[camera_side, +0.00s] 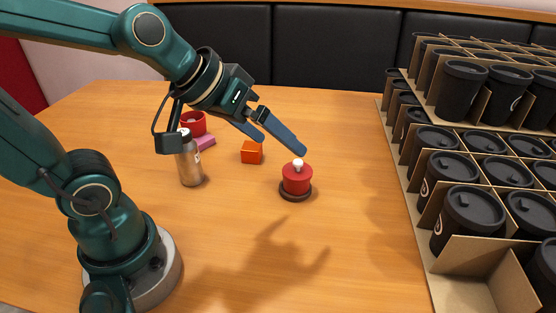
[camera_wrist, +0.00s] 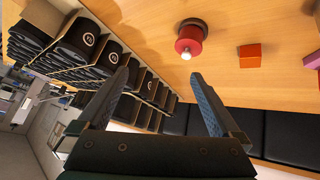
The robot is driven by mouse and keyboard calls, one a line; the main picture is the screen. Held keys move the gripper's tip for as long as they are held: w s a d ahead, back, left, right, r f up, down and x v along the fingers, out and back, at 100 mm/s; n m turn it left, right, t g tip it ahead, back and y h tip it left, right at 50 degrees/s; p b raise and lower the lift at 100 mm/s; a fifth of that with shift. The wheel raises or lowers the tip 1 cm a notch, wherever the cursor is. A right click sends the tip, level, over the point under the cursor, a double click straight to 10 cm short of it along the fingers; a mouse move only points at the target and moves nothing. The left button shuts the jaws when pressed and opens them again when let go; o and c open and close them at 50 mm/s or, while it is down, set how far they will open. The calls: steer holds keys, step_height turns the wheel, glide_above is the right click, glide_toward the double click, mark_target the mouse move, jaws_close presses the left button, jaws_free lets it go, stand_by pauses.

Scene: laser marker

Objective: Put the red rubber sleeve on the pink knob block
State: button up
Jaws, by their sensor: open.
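A red, ring-like piece with an open top (camera_side: 193,122), which looks like the sleeve, is at the back left in the side view, behind the steel bottle. A flat pink block (camera_side: 206,142) shows at its front right. I cannot tell whether the red piece is on the block or behind it. In the wrist view, the pink block (camera_wrist: 308,38) and the red piece (camera_wrist: 313,60) are cut by the right edge. My gripper (camera_side: 280,142) is open and empty, high above the table; its fingers also show in the wrist view (camera_wrist: 159,75). It is well right of both.
A red cylinder with a white tip (camera_side: 297,181) stands on a dark round base below my gripper. An orange cube (camera_side: 252,153) and a steel bottle (camera_side: 189,165) stand left of it. Cardboard trays of black cups (camera_side: 470,215) fill the right. The front table is clear.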

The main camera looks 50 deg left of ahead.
steer(key=s+f+m+g+y, duration=0.1)
steer(key=s+m+g, duration=0.1)
steer(key=s, duration=0.6)
steer(key=shift+s+a+f, duration=0.35)
steer(key=shift+f, duration=0.05)
stand_by(0.5)
